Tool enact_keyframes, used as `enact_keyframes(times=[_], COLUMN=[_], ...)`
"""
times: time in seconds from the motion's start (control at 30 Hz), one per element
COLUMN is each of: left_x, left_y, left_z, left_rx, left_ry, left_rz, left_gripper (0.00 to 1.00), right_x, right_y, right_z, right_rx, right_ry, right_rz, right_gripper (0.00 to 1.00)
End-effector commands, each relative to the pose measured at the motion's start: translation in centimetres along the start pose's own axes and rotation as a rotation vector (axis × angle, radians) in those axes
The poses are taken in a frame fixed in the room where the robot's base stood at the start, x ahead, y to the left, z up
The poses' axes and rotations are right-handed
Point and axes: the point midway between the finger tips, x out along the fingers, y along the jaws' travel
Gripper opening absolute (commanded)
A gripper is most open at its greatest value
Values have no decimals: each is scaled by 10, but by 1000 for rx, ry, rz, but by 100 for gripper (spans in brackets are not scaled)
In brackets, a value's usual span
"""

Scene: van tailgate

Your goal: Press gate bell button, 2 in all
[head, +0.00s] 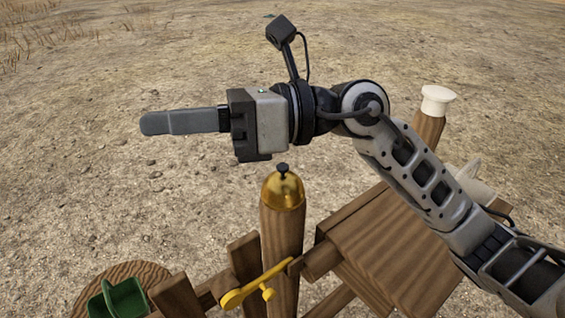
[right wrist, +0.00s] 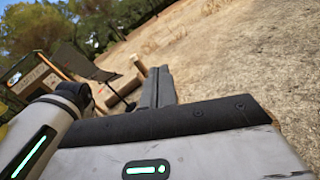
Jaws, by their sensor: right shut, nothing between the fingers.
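The gate bell (head: 284,190) is a brass dome on top of a wooden post (head: 283,235), with a small black button (head: 282,168) on its crown. My right gripper (head: 150,122) is shut and empty, its fingers pointing left in the head view. Its body hangs in the air above and a little left of the bell, and its fingertips are well left of the button, apart from it. The shut fingers (right wrist: 155,86) also show in the right wrist view, where I cannot make out the bell. My left gripper is not in view.
A yellow latch handle (head: 257,283) sits on the gate beside the bell post. A green container (head: 118,300) is at lower left. A wooden surface (head: 375,240) and a post with a white cap (head: 435,100) are to the right. Open dirt ground lies beyond.

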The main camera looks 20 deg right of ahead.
Motion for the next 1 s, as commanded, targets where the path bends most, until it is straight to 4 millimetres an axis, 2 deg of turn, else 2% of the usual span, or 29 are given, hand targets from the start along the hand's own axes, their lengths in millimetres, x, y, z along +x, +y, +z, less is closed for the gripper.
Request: enact_keyframes(times=[0.03, 0.1, 0.2, 0.3, 0.43, 0.6, 0.87, 1.0], left_x=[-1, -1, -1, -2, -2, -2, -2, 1], left_y=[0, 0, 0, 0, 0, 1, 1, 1], left_z=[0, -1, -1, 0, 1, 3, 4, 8], left_rx=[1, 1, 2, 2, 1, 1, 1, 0], left_ry=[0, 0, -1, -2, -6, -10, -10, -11], left_rz=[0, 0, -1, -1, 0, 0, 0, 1], left_gripper=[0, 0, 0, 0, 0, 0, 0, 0], right_x=[-5, -24, -67, -103, -132, -143, -142, -142], right_y=[-15, -43, -80, -100, -111, -114, -114, -116], right_z=[-10, -23, -23, -12, -1, 4, 2, -5], right_rx=[-146, -304, -445, -502, -524, -527, -527, -526], right_ry=[190, 448, 745, 925, 1047, 1089, 1087, 1086], right_rz=[-71, -194, -383, -526, -638, -678, -675, -674], right_gripper=[0, 0, 0, 0, 0, 0, 0, 0])
